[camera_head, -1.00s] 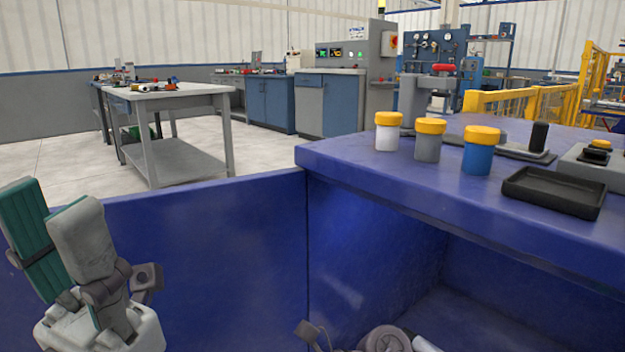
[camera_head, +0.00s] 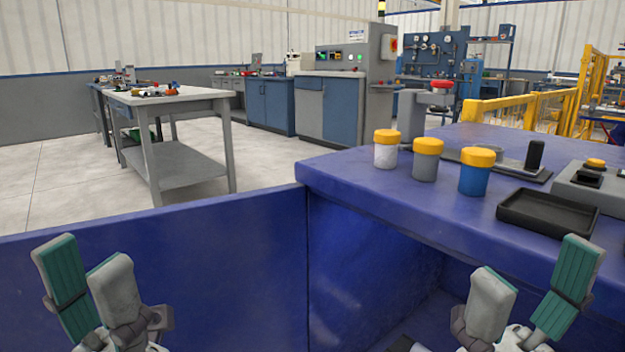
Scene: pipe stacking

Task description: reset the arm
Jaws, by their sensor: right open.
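My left gripper (camera_head: 85,275) is at the lower left of the head view, in front of the blue panel. Its two fingers with green pads point up and stand a little apart, with nothing seen between them. How far it is open is hard to tell from this angle. My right gripper (camera_head: 535,280) is at the lower right, below the front edge of the blue bench (camera_head: 400,200). Its fingers point up, spread wide and empty. The lower parts of both grippers are cut off by the picture's bottom edge.
Three yellow-capped jars, white (camera_head: 385,156), grey (camera_head: 425,169) and blue (camera_head: 474,180), stand on the bench. A black tray (camera_head: 547,222) and a grey button box (camera_head: 596,185) are right of them. A grey work table (camera_head: 165,105) stands further back on open floor.

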